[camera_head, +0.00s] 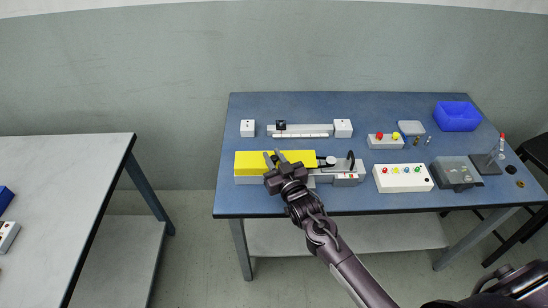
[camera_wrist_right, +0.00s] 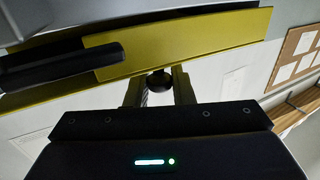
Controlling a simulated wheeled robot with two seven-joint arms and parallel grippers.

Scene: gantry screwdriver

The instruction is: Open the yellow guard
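The yellow guard (camera_head: 248,160) is a long bright yellow cover lying along the top of a low grey-white unit (camera_head: 252,180) at the front left of the blue table. It looks closed. My right gripper (camera_head: 274,156) is over the front of the guard, with its two fingers apart. In the right wrist view the guard (camera_wrist_right: 180,45) crosses in front of my right gripper (camera_wrist_right: 158,90), whose fingers stand apart. A dark round part (camera_wrist_right: 158,80) shows between them; I cannot tell whether they touch it. A black bar (camera_wrist_right: 60,70) overlaps the guard at left. My left gripper is not in view.
The blue table (camera_head: 400,107) also holds a rail unit (camera_head: 300,131), a control box with coloured buttons (camera_head: 403,178), a smaller button box (camera_head: 385,141) and a blue bin (camera_head: 458,116). A pale table (camera_head: 80,170) stands at left, across a floor gap.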

